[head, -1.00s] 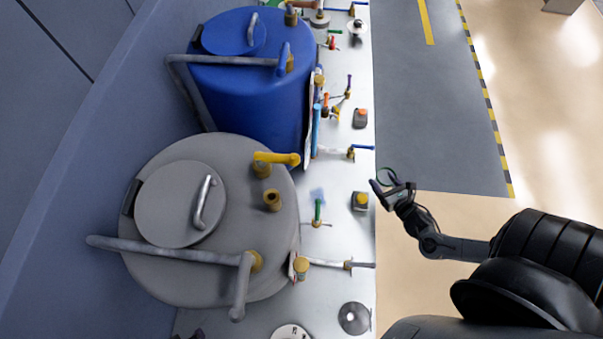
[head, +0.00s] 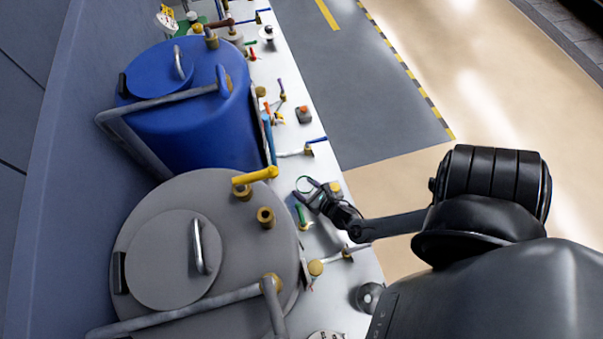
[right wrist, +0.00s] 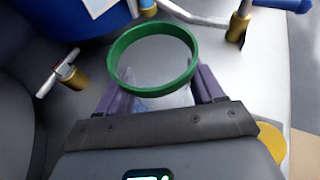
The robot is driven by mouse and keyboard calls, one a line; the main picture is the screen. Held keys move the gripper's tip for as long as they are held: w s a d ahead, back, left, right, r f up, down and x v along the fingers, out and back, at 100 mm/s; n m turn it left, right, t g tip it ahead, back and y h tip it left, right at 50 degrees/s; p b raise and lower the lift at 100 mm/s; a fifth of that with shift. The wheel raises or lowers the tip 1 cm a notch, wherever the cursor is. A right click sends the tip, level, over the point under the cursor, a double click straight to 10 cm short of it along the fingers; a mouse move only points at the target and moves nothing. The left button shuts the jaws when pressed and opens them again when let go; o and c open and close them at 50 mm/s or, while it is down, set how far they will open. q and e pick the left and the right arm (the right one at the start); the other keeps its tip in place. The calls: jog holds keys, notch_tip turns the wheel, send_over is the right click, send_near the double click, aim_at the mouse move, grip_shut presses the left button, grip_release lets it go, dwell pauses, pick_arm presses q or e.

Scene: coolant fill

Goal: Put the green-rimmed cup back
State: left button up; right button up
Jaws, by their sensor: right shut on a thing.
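The green-rimmed cup (head: 298,182) is clear with a green ring at its top. My right gripper (head: 313,189) is shut on it and holds it over the white counter, beside the grey tank. In the right wrist view the cup's green rim (right wrist: 152,35) stands above the purple fingers of my right gripper (right wrist: 163,92), and the clear body is between them. The cup's lower part is hidden by the gripper. My left gripper is not in view.
The grey tank (head: 140,210) and blue tank (head: 185,135) stand left of the counter (head: 345,280). A green-handled valve (head: 301,214) and a yellow-button box (head: 336,187) are close to the gripper. A blue-handled tap (head: 300,152) lies beyond it. Open floor is at right.

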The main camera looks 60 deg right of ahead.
jog(key=shift+w+a+f, duration=0.55)
jog(key=shift+f+b, duration=0.5)
jog(key=shift+f, duration=1.4)
jog(key=shift+f, duration=0.1)
jog(key=o, duration=1.2)
jog(key=shift+r, duration=0.2)
jog(key=p+v, duration=0.1)
jog(key=v, duration=1.1)
jog(key=shift+f, duration=0.1)
